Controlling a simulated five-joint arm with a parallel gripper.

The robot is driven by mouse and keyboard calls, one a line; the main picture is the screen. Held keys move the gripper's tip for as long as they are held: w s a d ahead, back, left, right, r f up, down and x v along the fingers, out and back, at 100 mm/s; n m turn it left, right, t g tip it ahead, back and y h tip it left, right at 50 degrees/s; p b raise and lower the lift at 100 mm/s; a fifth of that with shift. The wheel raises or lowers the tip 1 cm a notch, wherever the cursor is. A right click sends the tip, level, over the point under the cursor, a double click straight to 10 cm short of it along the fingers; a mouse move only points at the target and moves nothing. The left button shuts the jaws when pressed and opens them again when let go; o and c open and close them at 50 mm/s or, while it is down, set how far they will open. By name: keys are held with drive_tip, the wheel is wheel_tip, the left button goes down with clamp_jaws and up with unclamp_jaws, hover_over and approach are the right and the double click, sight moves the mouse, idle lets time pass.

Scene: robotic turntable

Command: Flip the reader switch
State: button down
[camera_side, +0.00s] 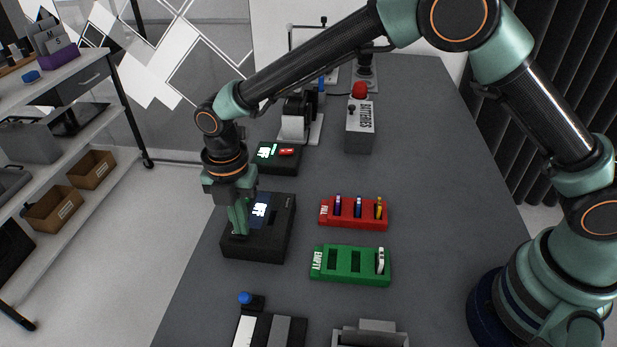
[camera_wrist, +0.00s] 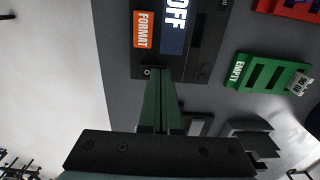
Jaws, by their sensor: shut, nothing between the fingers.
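My gripper (camera_side: 240,232) is shut and empty, pointing down at the near left part of a black box (camera_side: 283,228) with a lit screen (camera_side: 260,210). In the wrist view this box (camera_wrist: 208,62) shows a screen reading OFF (camera_wrist: 174,22) and an orange FORMAT label (camera_wrist: 143,30). The closed fingertips of my gripper (camera_wrist: 158,74) are at a small dark switch-like part (camera_wrist: 147,72) with a round mark at the box's edge. The fingers partly hide it, and I cannot tell whether they touch it. No label reading "reader" is legible.
A second black box (camera_side: 291,165) with a lit screen stands behind. To the right are a red FULL tray (camera_side: 349,222) with several coloured sticks and a green EMPTY tray (camera_side: 350,278) with one white stick. A grey BATTERIES box (camera_side: 359,140) has a red knob.

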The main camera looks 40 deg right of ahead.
wheel_tip(320, 180, up, 14)
idle(0.4)
drive_tip(key=shift+w+f, duration=0.1)
drive_tip(key=shift+s+d, duration=0.1)
drive_tip(key=shift+s, duration=0.15)
drive_tip(key=shift+w, duration=0.1)
drive_tip(key=shift+w+a+r, duration=0.35)
drive_tip(key=shift+w+a, duration=0.1)
drive_tip(key=shift+a, duration=0.1)
drive_tip(key=shift+r, duration=0.1)
